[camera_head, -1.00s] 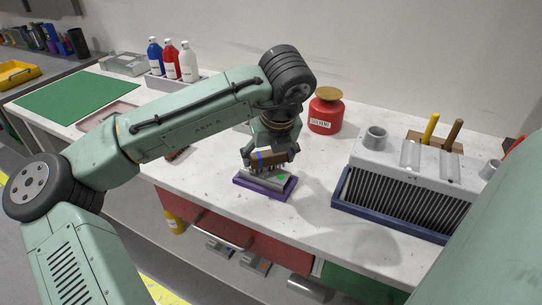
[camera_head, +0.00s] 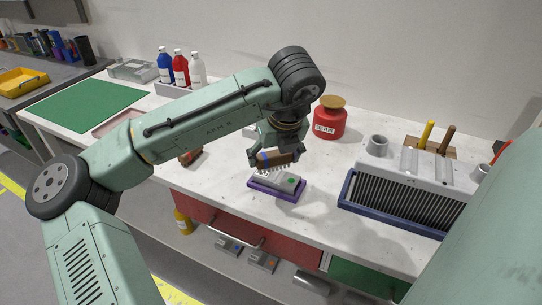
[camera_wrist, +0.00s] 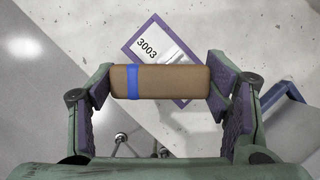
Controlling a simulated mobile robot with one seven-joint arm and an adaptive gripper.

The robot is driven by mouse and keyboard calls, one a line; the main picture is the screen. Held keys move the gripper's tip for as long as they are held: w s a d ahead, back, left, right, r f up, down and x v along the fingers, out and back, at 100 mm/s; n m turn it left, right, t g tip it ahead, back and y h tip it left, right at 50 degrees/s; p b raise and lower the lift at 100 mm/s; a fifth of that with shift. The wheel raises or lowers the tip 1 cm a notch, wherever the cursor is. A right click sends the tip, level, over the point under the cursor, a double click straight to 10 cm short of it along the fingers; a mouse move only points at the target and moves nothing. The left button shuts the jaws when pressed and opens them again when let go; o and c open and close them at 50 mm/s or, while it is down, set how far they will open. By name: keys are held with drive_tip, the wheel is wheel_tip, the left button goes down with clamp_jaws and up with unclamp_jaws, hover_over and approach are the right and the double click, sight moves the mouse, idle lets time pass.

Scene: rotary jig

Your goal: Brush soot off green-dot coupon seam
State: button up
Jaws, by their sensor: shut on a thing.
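My gripper (camera_head: 273,158) is shut on a brush (camera_head: 281,160) with a brown wooden handle and a blue band. The brush handle (camera_wrist: 180,82) lies across between the two fingers in the wrist view. The grey coupon with a green dot (camera_head: 291,180) sits in a purple tray (camera_head: 268,192) on the white bench. The bristles hang just above the coupon's left part; I cannot tell whether they touch it. Soot on the seam is too small to tell.
A red solvent can (camera_head: 329,122) stands behind the gripper. A finned grey unit in a blue tray (camera_head: 392,219) stands to the right. A brown object (camera_head: 191,158) lies to the left, partly behind my arm. Bare bench surrounds the purple tray.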

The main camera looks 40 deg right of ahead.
drive_tip(key=shift+r+p, duration=0.45)
drive_tip(key=shift+r, duration=1.5)
drive_tip(key=shift+b, duration=0.3)
